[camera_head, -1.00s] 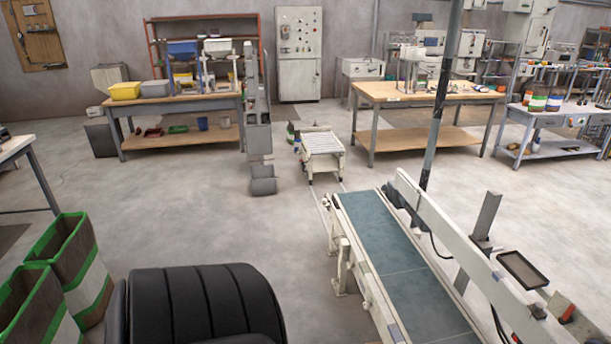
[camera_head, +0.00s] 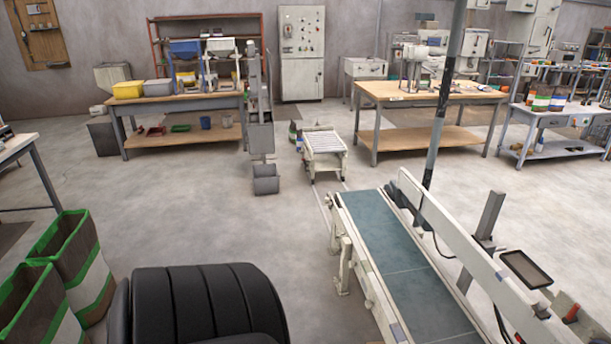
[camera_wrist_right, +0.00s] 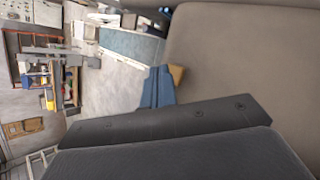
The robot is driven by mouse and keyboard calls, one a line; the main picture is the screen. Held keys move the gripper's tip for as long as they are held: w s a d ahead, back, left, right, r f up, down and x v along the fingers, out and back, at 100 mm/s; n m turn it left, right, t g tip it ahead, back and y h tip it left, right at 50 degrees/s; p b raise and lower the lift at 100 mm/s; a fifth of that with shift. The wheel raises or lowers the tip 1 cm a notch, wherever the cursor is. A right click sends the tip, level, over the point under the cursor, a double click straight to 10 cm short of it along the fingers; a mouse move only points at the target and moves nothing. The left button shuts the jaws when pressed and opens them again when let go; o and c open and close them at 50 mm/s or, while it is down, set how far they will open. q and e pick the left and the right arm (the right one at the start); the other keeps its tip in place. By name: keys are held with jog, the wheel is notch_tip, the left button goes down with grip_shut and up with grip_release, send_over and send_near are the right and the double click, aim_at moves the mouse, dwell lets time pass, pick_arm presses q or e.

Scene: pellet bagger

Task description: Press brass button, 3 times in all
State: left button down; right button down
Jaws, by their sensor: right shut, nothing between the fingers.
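I cannot make out a brass button in either view. In the right wrist view my right gripper (camera_wrist_right: 158,86) shows as blue fingers, shut and empty, beyond a dark grey housing. A small tan-brown block shows right beside the fingers, against a large beige surface (camera_wrist_right: 245,70); I cannot tell what the block is or whether it touches them. Neither gripper shows in the head view, and my left gripper is out of sight.
A conveyor with a blue-green belt (camera_head: 395,265) runs at front right, with a post and small dark tray (camera_head: 525,269) beside it. Green-rimmed bags (camera_head: 68,243) stand at left. A grey cabinet (camera_head: 302,55) and workbenches line the back.

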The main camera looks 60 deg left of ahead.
jog(key=shift+f+b, duration=0.55)
jog(key=shift+f, duration=0.05)
dwell(1.0)
jog(key=shift+r, duration=1)
jog(key=shift+r, duration=0.1)
notch_tip(320, 180, up, 6)
jog(key=shift+f+p, duration=0.1)
jog(key=shift+p, duration=0.6)
jog(key=shift+f, duration=0.1)
dwell(0.6)
